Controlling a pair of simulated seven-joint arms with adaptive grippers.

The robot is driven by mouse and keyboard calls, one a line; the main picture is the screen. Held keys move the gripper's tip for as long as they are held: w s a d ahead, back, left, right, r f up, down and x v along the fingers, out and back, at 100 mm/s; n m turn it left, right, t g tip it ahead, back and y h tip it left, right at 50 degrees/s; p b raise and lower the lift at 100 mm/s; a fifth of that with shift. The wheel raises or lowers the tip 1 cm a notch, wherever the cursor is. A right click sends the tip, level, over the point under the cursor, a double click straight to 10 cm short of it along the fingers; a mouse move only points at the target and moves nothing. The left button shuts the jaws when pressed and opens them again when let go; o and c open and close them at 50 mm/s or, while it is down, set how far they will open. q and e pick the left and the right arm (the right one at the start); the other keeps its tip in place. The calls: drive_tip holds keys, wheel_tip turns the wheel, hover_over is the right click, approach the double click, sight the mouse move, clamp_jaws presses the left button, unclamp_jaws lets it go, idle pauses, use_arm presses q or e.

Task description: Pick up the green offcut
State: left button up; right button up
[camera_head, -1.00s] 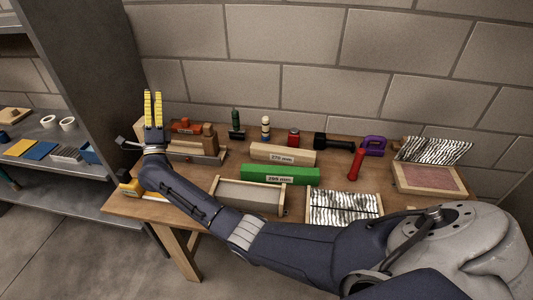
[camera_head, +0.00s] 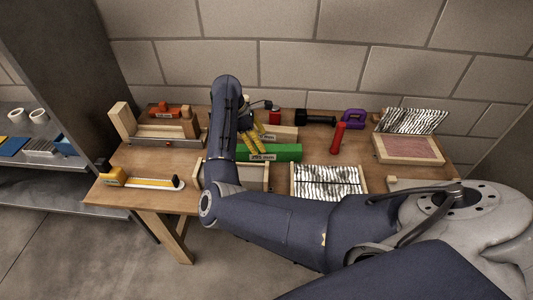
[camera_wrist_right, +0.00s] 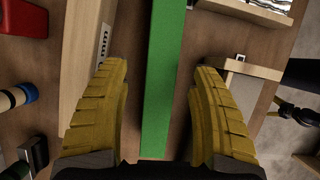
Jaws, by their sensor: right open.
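The green offcut (camera_head: 285,152) is a long green bar with a white label, lying on the wooden bench beside a pale wood block (camera_head: 288,133). My forearm covers its left end in the head view. In the right wrist view the green bar (camera_wrist_right: 162,60) runs lengthwise between the two yellow fingers. My right gripper (camera_wrist_right: 154,85) is open and empty, pointing down over the bar, one finger on each side. Gaps show between fingers and bar; I cannot tell their height above the bench. The left finger is close to the pale block (camera_wrist_right: 88,60). My left gripper is not in view.
A wooden tray with crumpled foil (camera_head: 328,182) stands right of the bar, and a red-handled tool (camera_head: 338,138) behind it.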

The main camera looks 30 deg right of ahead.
sight(266, 155)
drive_tip(key=shift+s+f, duration=0.2)
drive_tip(key=shift+f, duration=0.45)
drive_tip(key=shift+x, duration=3.2)
drive_tip(key=shift+c, duration=0.4)
clamp_jaws()
